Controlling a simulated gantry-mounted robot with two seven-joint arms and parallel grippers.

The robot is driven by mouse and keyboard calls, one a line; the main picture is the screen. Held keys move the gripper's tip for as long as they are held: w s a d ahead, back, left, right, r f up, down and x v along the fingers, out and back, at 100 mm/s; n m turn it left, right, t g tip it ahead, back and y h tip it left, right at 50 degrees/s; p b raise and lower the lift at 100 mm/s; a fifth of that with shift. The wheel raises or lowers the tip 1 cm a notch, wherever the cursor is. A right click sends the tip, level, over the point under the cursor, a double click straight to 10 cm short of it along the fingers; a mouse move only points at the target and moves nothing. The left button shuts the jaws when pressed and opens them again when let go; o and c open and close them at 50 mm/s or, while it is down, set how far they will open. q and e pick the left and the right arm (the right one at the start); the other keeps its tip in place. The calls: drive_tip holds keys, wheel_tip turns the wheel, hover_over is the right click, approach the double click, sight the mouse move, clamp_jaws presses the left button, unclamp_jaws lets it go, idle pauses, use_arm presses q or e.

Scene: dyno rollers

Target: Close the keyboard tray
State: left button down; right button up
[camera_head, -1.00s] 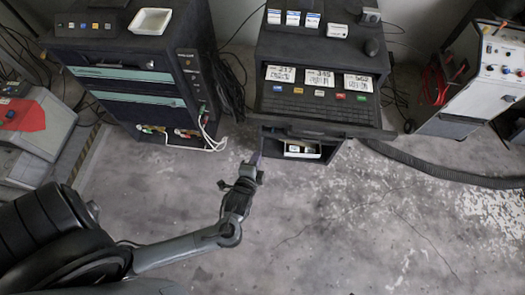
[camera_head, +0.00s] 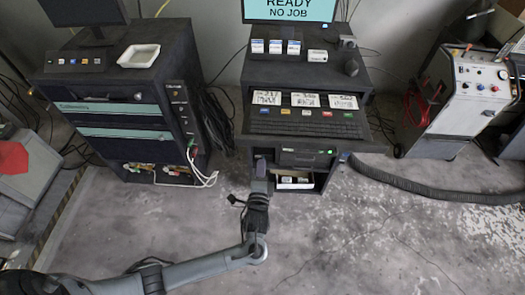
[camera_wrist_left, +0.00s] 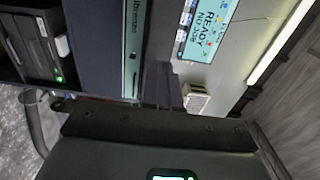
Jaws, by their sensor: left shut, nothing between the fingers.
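The keyboard tray (camera_head: 310,137) is a dark tray with a black keyboard and several coloured keys. It juts forward from the middle cabinet in the head view. My left gripper (camera_head: 261,166) is shut and empty, pointing toward the cabinet at the left part of the tray's front, just below the front edge in the picture. I cannot tell whether it touches the tray. In the left wrist view, its closed fingers (camera_wrist_left: 166,88) show beside a teal labelled strip, with the picture turned sideways. My right gripper is not in view.
Below the tray are a dark unit (camera_head: 307,159) with a green light and an open shelf. A monitor (camera_head: 290,10) reading "READY NO JOB" stands above. A second cabinet (camera_head: 120,115) stands left, a white machine (camera_head: 468,95) right. A corrugated hose (camera_head: 420,186) crosses the floor.

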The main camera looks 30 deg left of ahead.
sight(263, 144)
use_arm(q)
drive_tip(key=x, duration=0.7)
drive_tip(key=shift+a, duration=0.1)
drive_tip(key=shift+w, duration=0.1)
